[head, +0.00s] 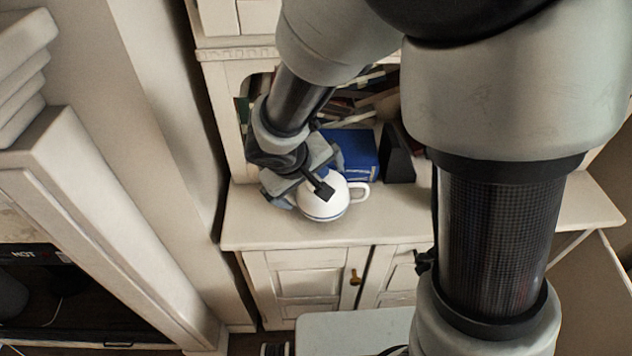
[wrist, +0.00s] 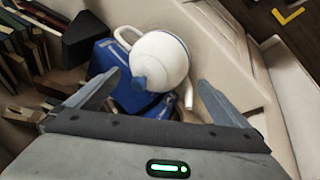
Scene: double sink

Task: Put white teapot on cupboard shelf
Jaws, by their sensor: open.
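The white teapot (head: 325,203) stands upright on the cupboard shelf (head: 262,222), near its front, with its handle to the right in the head view. A blue band runs round it. In the wrist view the teapot (wrist: 162,62) shows from above, with a blue lid knob, handle at upper left and spout at lower right. My gripper (head: 304,194) is at the teapot, partly covering it in the head view. In the wrist view its two fingers (wrist: 160,88) are spread wide, one on each side of the teapot's near part. I cannot tell whether they touch it.
A blue box (head: 350,153) stands right behind the teapot, with a black object (head: 397,155) to its right. Several books (wrist: 20,45) fill the back. Cupboard doors (head: 310,280) are below. The shelf is clear to the teapot's left and front.

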